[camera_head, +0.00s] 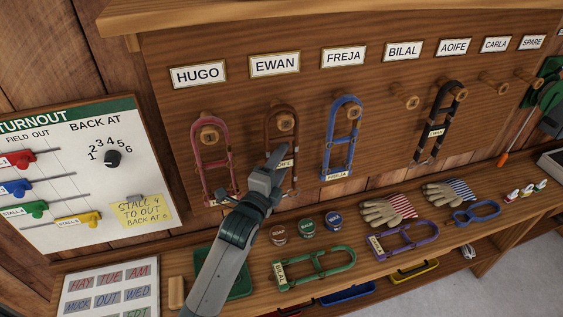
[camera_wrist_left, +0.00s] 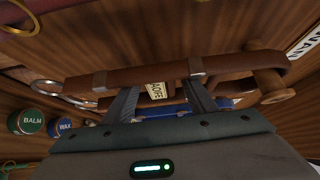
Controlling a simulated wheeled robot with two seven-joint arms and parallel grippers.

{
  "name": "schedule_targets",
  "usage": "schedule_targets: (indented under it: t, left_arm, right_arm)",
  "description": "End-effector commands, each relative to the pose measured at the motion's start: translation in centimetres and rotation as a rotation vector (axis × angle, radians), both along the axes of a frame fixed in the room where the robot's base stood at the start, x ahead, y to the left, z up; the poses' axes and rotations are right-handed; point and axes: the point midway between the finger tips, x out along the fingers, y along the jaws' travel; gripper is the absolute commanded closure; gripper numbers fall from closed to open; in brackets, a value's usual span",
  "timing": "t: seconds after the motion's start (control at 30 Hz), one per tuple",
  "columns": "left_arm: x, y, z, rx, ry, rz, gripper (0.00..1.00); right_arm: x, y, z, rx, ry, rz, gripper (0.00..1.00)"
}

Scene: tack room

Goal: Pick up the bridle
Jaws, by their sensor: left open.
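A brown bridle (camera_head: 296,130) hangs on a peg under the EWAN sign. In the left wrist view its strap (camera_wrist_left: 130,76) runs across just beyond my fingertips, with a small tag (camera_wrist_left: 155,90) that seems to read AOIFE. My left gripper (camera_head: 281,157) is open in front of the bridle's lower part and hides some of it. In the left wrist view its two fingers (camera_wrist_left: 162,98) are spread and reach to the straps; I cannot tell whether they touch. My right gripper is not in view.
A red bridle (camera_head: 196,160) and a blue bridle (camera_head: 326,140) hang on either side; a dark bridle (camera_head: 424,146) hangs under AOIFE. BILAL's peg (camera_head: 411,102) is empty. The shelf below holds a green bridle (camera_head: 318,275), a purple bridle (camera_head: 411,247), tins (camera_head: 306,228) and gloves (camera_head: 388,211).

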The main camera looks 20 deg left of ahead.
Motion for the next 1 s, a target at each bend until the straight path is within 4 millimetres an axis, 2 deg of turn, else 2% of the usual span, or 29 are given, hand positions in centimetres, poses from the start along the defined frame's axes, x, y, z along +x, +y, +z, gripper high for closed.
schedule_targets:
  t: [0.37,0.4,0.6,0.63,1.0]
  left_arm:
    - [-0.03,-0.01,-0.02,0.0,0.0,0.0,0.48]
    - [-0.03,-0.01,-0.02,0.0,0.0,0.0,0.5]
    - [-0.04,-0.01,-0.02,0.0,0.0,0.0,0.98]
    - [-0.04,-0.01,-0.03,0.0,0.0,0.0,1.0]
    - [-0.01,-0.01,0.32,0.0,-0.004,0.0,1.0]
  right_arm:
    - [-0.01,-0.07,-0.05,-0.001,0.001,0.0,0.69]
    - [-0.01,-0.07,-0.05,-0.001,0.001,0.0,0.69]
    - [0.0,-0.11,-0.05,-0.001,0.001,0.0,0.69]
    - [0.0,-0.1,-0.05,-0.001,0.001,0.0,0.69]
    - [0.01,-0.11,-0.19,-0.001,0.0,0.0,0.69]
